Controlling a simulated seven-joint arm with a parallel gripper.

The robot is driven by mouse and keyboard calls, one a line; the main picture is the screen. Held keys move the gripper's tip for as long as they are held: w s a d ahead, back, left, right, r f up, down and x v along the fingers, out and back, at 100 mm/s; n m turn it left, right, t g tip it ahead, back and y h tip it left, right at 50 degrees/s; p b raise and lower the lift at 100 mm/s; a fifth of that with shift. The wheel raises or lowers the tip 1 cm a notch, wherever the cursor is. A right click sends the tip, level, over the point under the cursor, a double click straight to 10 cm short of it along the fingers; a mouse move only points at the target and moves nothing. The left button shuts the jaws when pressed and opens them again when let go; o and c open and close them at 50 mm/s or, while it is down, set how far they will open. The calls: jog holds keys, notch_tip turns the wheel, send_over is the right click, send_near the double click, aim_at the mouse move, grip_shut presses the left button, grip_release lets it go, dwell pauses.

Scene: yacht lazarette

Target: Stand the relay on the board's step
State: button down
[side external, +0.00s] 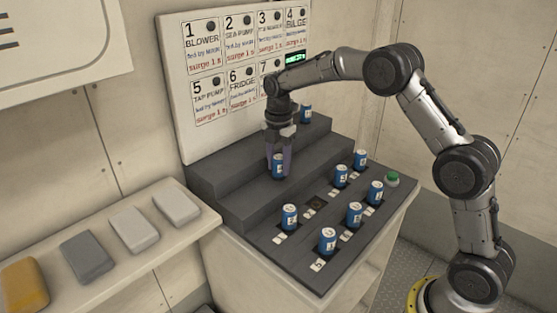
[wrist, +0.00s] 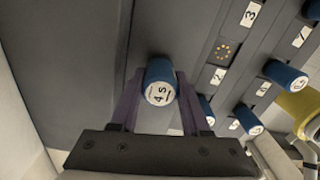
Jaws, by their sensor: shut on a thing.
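My gripper (side external: 279,172) points down with its purple fingers shut on a blue relay (side external: 278,160) with a white top. In the wrist view this relay (wrist: 160,82) sits between the two fingers, and its white end reads "4 s". In the side view it is roughly upright at the lower step (side external: 232,207) of the dark stepped board. I cannot tell whether its base touches the step. An empty socket (side external: 316,203) shows among the relays on the board's low front part, and also in the wrist view (wrist: 223,51).
Several blue relays, such as one at the front (side external: 327,241), stand in numbered sockets. A green button (side external: 392,179) is at the right. A side shelf (side external: 120,268) holds several blocks.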

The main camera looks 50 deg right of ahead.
jog(key=shift+c, duration=1.5)
grip_release()
notch_tip(320, 180, up, 14)
jog(key=shift+f, duration=0.15)
